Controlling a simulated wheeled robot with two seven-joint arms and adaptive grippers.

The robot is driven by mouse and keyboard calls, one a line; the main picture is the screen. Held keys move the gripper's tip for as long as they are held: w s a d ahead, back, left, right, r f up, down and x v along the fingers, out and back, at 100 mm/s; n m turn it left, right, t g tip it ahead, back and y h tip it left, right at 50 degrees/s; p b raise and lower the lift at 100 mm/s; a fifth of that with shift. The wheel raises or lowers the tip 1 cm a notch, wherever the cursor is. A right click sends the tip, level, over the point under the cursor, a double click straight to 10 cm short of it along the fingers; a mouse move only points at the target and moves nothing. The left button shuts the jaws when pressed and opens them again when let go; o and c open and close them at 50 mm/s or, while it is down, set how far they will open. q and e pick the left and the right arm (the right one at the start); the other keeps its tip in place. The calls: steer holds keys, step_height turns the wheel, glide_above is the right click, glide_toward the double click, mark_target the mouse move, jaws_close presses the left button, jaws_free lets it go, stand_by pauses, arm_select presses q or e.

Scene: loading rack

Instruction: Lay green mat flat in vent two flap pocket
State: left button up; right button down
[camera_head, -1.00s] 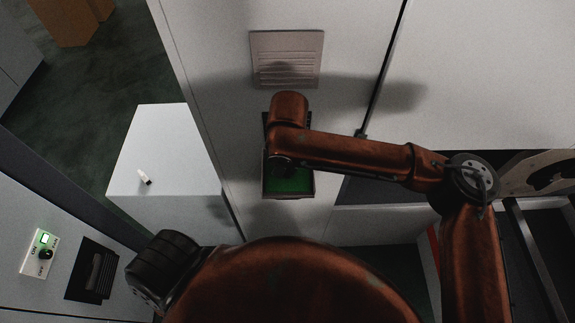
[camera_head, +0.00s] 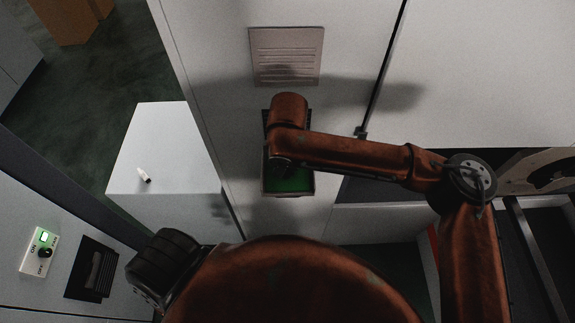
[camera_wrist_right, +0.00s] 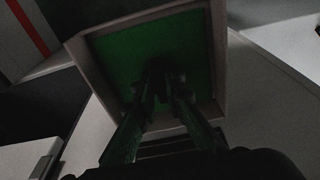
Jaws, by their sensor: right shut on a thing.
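The green mat (camera_head: 288,184) lies inside the frame of the open flap pocket (camera_head: 290,195), low on the pale wall, partly hidden under my right arm. In the right wrist view the mat (camera_wrist_right: 115,62) fills much of the area inside the pocket's pale rim (camera_wrist_right: 221,60) and looks mostly flat. My right gripper (camera_wrist_right: 166,78) reaches over the rim, its dark fingers close together and shut on the mat. The exact grip is too dark to make out. In the head view this gripper is hidden below the wrist. My left gripper is not in view.
A closed louvred vent cover (camera_head: 286,56) is on the wall above the pocket. A white block (camera_head: 165,150) with a small white item (camera_head: 144,176) on top stands to the left. A switch panel (camera_head: 41,251) is at lower left.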

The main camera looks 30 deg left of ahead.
steer(key=c, duration=1.9)
jaws_free()
steer(key=shift+c, duration=0.2)
step_height(320, 180, up, 12)
steer(key=s, duration=0.1)
steer(key=shift+s+d, duration=0.2)
steer(key=shift+d, duration=0.25)
steer(key=shift+f, duration=0.1)
